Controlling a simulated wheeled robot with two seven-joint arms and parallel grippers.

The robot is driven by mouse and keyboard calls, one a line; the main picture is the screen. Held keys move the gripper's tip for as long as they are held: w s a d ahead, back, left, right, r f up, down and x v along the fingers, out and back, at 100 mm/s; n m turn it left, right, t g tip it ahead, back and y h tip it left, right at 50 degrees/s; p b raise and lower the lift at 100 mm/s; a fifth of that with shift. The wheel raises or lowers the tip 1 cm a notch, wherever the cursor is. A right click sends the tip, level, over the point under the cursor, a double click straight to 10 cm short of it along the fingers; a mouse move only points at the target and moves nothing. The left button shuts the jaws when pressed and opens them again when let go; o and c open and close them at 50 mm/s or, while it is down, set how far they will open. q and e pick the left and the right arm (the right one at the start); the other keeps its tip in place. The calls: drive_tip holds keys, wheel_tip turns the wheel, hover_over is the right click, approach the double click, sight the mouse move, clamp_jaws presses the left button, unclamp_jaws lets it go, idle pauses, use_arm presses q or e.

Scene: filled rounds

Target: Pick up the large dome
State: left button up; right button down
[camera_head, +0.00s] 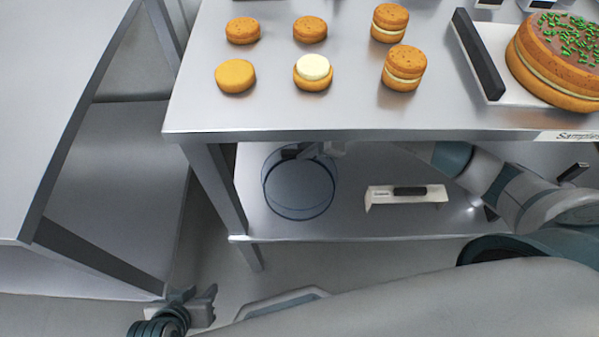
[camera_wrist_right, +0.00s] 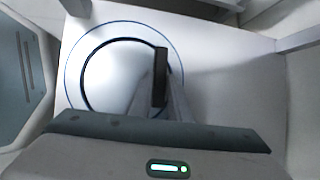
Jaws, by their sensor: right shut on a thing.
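The large dome (camera_head: 300,195) is a clear, bluish round cover with a dark rim on the lower shelf under the table. In the right wrist view the dome (camera_wrist_right: 120,75) shows as two circles, seen from above.
The tabletop (camera_head: 350,115) overhangs the lower shelf (camera_head: 330,228), and a table leg (camera_head: 214,185) stands left of the dome. A white object with a black handle (camera_head: 408,192) lies to its right. Several small cakes and a large sprinkled cake (camera_head: 550,75) stand on top.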

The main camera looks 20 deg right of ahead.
drive_tip(key=shift+r, duration=0.1)
drive_tip(key=shift+r, duration=0.45)
wheel_tip(320, 180, up, 2)
drive_tip(key=shift+w+r, duration=0.1)
drive_tip(key=s+a, duration=0.2)
drive_tip(key=s, duration=0.6)
drive_tip(key=s+a, duration=0.3)
drive_tip(key=s, duration=0.6)
drive_tip(key=shift+s, duration=0.25)
drive_tip(key=shift+r, duration=0.1)
